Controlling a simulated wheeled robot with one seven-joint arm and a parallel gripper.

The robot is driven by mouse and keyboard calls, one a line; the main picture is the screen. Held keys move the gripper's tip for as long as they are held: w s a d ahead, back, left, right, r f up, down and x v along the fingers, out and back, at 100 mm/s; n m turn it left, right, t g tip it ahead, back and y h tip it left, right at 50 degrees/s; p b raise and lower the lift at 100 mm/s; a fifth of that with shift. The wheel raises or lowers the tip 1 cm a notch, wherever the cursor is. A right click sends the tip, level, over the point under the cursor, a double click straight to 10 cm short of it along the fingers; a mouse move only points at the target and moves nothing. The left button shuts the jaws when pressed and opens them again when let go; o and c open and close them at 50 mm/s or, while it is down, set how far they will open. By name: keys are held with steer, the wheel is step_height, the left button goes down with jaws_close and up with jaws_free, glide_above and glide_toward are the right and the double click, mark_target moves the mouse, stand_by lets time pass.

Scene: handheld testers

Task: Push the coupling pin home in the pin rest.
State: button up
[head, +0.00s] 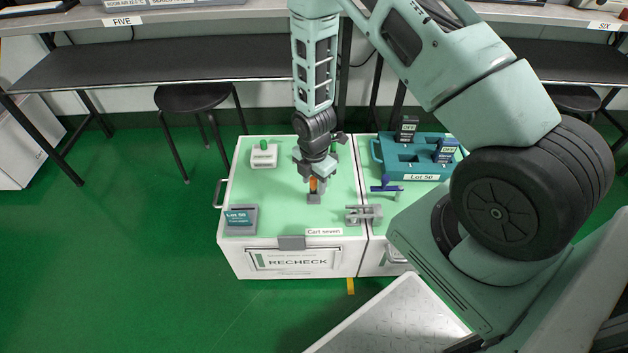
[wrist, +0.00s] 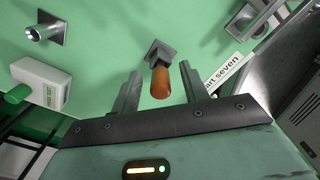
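The coupling pin (wrist: 160,82) shows an orange, rounded grip and stands in the pin rest (wrist: 158,52), a small grey block on the cart's green top. In the head view the orange pin (head: 313,185) shows just under my gripper, above the grey pin rest (head: 314,198). My gripper (wrist: 160,76) is open, with one finger on each side of the pin and a visible gap to both. It points down at the pin in the head view (head: 314,177). How deep the pin sits in the rest cannot be told.
A metal post (wrist: 45,30) stands nearby. A blue tray (head: 380,153) holds testers on the adjoining top.

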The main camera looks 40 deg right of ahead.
steer(key=shift+r, duration=0.1)
step_height(320, 180, up, 17)
steer(key=p, duration=0.5)
steer(key=shift+r, duration=0.15)
